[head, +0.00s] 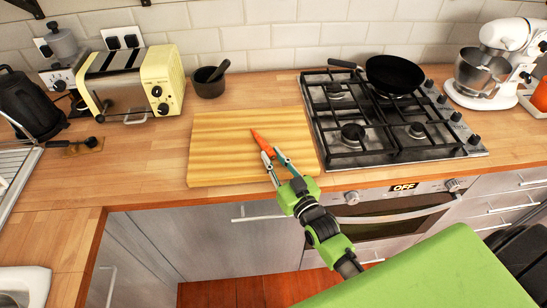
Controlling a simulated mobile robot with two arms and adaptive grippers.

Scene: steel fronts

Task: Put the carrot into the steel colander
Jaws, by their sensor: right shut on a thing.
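The orange carrot (259,139) is over the wooden cutting board (215,135), its pointed end toward the back wall. My right gripper (273,157) is shut on the near part of the carrot, with its fingers on either side of it. I cannot tell whether the carrot touches the board or is just above it. I cannot make out a steel colander in this view. My left gripper is out of view.
A stone mortar (209,83) and a yellow toaster (131,85) stand behind and left of the board. A gas hob (354,136) with a black pan (394,74) is at its right. A stand mixer (507,45) stands far right.

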